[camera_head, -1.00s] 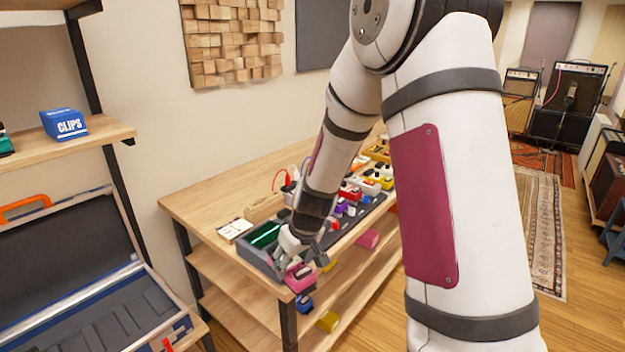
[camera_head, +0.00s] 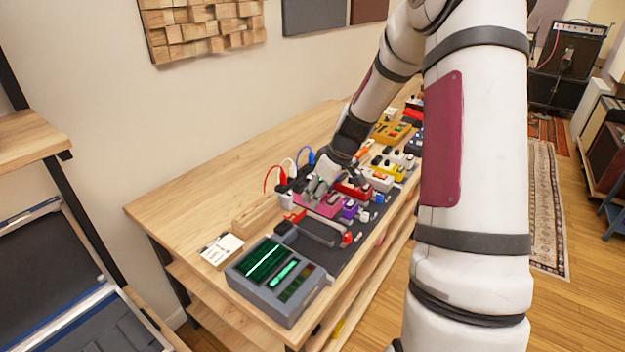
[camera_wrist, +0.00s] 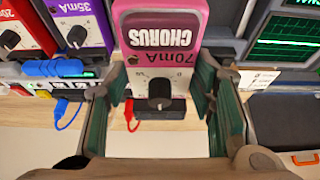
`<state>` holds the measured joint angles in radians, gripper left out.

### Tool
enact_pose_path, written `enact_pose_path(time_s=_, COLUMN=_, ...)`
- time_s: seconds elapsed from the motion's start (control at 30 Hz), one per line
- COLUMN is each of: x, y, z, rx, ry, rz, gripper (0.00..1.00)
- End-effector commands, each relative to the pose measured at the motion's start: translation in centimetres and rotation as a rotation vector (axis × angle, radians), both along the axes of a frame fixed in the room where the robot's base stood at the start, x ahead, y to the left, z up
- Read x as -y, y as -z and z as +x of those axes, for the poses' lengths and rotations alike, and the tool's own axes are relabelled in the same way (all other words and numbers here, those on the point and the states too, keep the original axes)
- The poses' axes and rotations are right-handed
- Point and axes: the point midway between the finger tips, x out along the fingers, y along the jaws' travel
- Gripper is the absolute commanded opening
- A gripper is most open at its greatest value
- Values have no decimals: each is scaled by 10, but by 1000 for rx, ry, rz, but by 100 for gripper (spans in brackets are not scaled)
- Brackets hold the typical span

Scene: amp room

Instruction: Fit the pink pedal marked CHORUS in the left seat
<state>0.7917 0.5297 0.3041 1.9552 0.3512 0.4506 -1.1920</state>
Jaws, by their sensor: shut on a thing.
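The pink pedal marked CHORUS and 70mA (camera_wrist: 165,50) is between the two fingers of my gripper (camera_wrist: 160,85) in the wrist view. The gripper is shut on it. In the head view the pedal (camera_head: 318,206) shows below my gripper (camera_head: 320,188), over the dark pedal board (camera_head: 364,236), left of a purple pedal (camera_head: 350,209). An empty-looking grey slot (camera_head: 320,232) lies just in front of the pink pedal. I cannot tell which seat this is, or whether the pedal touches the board. The pedal's underside is hidden.
A grey device with green screens (camera_head: 273,278) stands at the table's near end, beside a white card (camera_head: 222,249). Red, white and blue cables (camera_head: 283,176) rise behind the board. Red (camera_head: 352,188) and yellow pedals (camera_head: 387,170) stand farther along. The tabletop behind (camera_head: 215,185) is clear.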

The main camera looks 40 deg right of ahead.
Motion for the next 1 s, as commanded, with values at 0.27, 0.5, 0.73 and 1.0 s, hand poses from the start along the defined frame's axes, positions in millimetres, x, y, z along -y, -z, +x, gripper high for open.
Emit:
enact_pose_path(time_s=0.27, x=2, y=7, z=1, rx=1, ry=-3, rz=0, gripper=5)
enact_pose_path(time_s=0.5, x=2, y=26, z=1, rx=1, ry=-2, rz=0, gripper=5)
enact_pose_path(time_s=0.73, x=2, y=46, z=1, rx=1, ry=-2, rz=0, gripper=5)
enact_pose_path(time_s=1.0, x=2, y=66, z=0, rx=1, ry=-2, rz=0, gripper=5)
